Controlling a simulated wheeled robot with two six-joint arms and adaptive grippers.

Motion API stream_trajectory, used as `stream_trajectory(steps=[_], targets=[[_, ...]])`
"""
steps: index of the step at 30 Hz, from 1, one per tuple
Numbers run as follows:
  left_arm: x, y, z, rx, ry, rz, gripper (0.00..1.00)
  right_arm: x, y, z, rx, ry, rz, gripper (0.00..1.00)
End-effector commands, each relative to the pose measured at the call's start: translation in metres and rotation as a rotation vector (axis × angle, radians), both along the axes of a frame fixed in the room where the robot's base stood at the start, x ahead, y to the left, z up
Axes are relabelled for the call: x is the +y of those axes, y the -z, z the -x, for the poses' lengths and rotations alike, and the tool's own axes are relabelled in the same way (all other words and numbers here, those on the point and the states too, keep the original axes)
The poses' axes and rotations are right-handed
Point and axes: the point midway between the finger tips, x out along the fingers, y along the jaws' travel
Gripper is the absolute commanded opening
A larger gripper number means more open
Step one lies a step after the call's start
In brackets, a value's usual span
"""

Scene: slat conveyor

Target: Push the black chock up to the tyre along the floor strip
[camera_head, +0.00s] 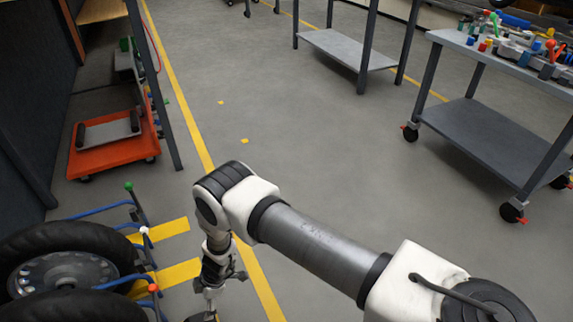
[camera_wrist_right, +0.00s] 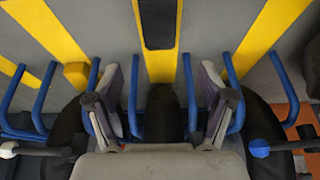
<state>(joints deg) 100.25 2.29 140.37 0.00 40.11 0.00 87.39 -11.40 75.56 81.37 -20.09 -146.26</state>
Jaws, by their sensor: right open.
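The black chock (camera_wrist_right: 158,24) lies on the middle yellow floor strip (camera_wrist_right: 158,67), near the top of the right wrist view. Below it in that view, a black tyre (camera_wrist_right: 165,112) stands at the strip's lower end, with a gap of bare strip between them. My right gripper (camera_wrist_right: 162,88) is open, its two fingers apart on either side of the strip, with nothing between them. In the head view my right gripper (camera_head: 215,285) points down beside the tyres (camera_head: 62,262). I cannot make out the chock clearly there. My left gripper is not in view.
Blue tube rails (camera_wrist_right: 187,95) flank each tyre. A yellow block (camera_wrist_right: 76,75) sits on the left strip. An orange cart (camera_head: 112,150) stands at the left and a grey tool trolley (camera_head: 490,135) at the right. The middle floor is clear.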

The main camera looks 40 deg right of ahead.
Motion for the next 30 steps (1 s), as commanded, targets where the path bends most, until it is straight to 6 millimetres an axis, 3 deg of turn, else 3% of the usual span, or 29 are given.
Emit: stream_trajectory(steps=[2, 4, 7, 10, 12, 14, 17, 21, 24, 30], targets=[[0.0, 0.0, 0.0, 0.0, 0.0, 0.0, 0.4, -0.014, 0.003, 0.012, 0.04, 0.041, 0.038, 0.81], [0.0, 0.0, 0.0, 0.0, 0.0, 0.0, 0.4, -0.041, 0.007, 0.036, 0.11, 0.123, 0.116, 0.81], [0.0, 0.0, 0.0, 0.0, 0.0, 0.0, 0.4, -0.097, 0.007, 0.087, 0.22, 0.313, 0.284, 0.81], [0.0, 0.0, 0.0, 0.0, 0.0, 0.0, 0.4, -0.151, -0.007, 0.14, 0.267, 0.545, 0.442, 0.81], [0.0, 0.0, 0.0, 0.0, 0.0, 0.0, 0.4, -0.178, -0.023, 0.172, 0.263, 0.702, 0.504, 0.81], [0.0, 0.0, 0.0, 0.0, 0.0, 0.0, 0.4, -0.193, -0.038, 0.196, 0.25, 0.838, 0.518, 0.81], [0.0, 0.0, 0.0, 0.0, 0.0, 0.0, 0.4, -0.199, -0.065, 0.232, 0.242, 1.055, 0.463, 0.81], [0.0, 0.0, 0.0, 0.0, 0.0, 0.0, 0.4, -0.186, -0.097, 0.264, 0.291, 1.288, 0.326, 0.81], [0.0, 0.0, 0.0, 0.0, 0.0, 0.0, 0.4, -0.178, -0.108, 0.274, 0.325, 1.368, 0.268, 0.81], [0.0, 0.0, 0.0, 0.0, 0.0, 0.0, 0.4, -0.176, -0.11, 0.275, 0.331, 1.388, 0.254, 0.81]])
